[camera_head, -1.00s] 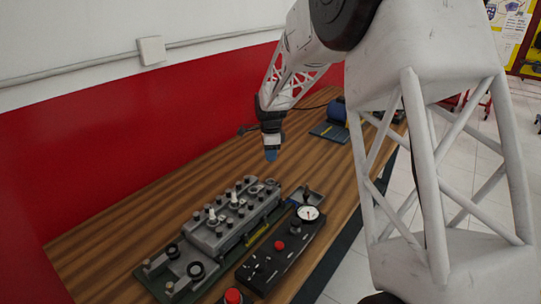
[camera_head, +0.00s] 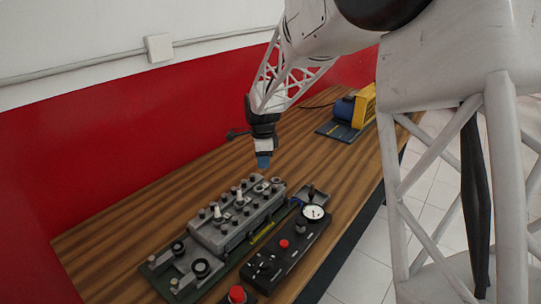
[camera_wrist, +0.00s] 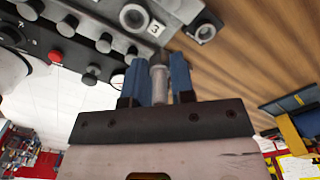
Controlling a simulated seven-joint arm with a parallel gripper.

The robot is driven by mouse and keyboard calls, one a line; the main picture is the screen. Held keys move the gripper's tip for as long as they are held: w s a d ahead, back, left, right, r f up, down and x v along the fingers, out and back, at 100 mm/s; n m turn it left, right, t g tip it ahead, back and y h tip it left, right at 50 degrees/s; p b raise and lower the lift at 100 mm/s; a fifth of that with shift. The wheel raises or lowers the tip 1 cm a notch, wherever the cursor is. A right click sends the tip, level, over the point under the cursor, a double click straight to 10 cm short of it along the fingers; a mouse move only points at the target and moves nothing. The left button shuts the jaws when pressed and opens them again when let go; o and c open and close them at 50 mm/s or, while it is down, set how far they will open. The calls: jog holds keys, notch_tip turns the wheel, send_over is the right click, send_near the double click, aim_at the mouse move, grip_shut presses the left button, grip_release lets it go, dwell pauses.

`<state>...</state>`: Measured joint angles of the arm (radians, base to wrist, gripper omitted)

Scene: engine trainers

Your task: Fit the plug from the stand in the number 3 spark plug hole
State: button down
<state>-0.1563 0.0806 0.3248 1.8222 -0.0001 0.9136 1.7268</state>
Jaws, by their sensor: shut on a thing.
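My gripper (camera_head: 263,163) has blue fingers and points down above the far right end of the grey engine block (camera_head: 222,238). In the wrist view my gripper (camera_wrist: 166,82) is shut on a pale grey plug (camera_wrist: 159,82), upright between the fingers. The plug's lower tip is hard to make out, and the head view hides the plug. A label "3" (camera_wrist: 155,29) lies beside a round dark hole with a light rim (camera_wrist: 134,18). The plug is apart from this hole. Two white plugs stand in the block, one nearer (camera_head: 217,213) and one farther (camera_head: 239,201).
A black control panel (camera_head: 280,262) with a white gauge (camera_head: 313,212) and red button (camera_head: 284,243) runs along the block's right side. Another ringed opening (camera_wrist: 205,32) lies near the block's end. A blue and yellow machine (camera_head: 362,104) stands farther back. Bare wood lies between.

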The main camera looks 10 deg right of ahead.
jog(key=shift+s+a+r, duration=0.2)
jog(key=shift+s+a, duration=0.25)
jog(key=shift+s, duration=0.35)
jog(key=shift+s+a+r, duration=0.15)
jog(key=shift+s+a, duration=0.25)
jog(key=shift+s, duration=0.35)
jog(key=shift+f, duration=0.2)
jog(key=shift+f, duration=2.5)
jog(key=shift+f, duration=0.9)
dwell(0.9)
jog(key=c, duration=0.8)
grip_release()
jog(key=shift+o, duration=0.2)
jog(key=shift+r, duration=0.15)
